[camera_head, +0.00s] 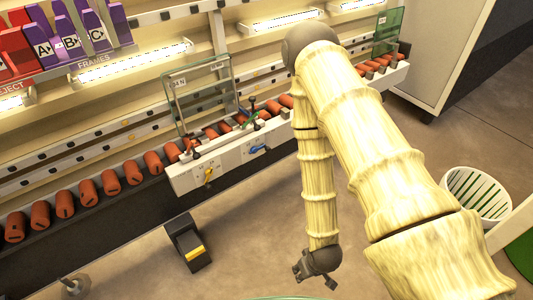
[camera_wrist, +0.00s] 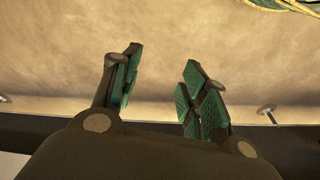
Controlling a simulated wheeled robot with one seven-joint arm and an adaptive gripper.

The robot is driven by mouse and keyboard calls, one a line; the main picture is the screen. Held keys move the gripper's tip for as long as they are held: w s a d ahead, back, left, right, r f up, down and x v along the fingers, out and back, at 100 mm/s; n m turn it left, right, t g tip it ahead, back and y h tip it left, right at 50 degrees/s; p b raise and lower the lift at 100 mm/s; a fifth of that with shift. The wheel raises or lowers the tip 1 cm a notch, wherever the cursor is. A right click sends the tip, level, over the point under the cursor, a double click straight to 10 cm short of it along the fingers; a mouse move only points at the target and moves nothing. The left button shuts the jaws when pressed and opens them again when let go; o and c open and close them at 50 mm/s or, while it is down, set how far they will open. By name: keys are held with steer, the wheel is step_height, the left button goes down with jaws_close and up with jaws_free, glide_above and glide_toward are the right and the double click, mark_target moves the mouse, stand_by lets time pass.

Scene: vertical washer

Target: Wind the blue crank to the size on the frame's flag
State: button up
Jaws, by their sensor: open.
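The blue crank (camera_head: 260,149) sits on the front of a white control panel (camera_head: 232,152) on the washer, right of a yellow crank (camera_head: 209,175). A glass pane in a frame (camera_head: 203,92) stands upright behind the panel. A small pale flag (camera_head: 178,82) is at its upper left; its marking is too small to read. My gripper (camera_head: 302,272) hangs low in front of the washer, below and right of the blue crank and well apart from it. In the wrist view my gripper (camera_wrist: 157,88) is open and empty, with teal pads facing over bare floor.
Orange rollers (camera_head: 88,193) line the washer's front. A black pedal-like block with a yellow edge (camera_head: 187,243) stands on the floor. A white basket (camera_head: 476,195) is at the right. Purple lettered folders (camera_head: 70,35) and red ones (camera_head: 20,48) stand upper left.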

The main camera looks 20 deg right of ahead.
steer(key=w+d+f+n+t+b, duration=0.1)
steer(key=w+f+t+b, duration=0.2)
steer(key=w, duration=0.4)
steer(key=w+d+f+n+t+b, duration=0.1)
steer(key=w+f+b, duration=0.25)
steer(key=w, duration=0.35)
steer(key=n+t+y+b, duration=0.6)
steer(key=n+t+b, duration=0.45)
steer(key=b, duration=1.55)
glide_toward(269, 151)
steer(key=b+x, duration=0.4)
steer(key=x, duration=0.7)
steer(key=shift+d+r, duration=0.1)
steer(key=shift+d, duration=0.05)
steer(key=shift+c, duration=0.4)
steer(key=shift+m, duration=0.25)
jaws_close()
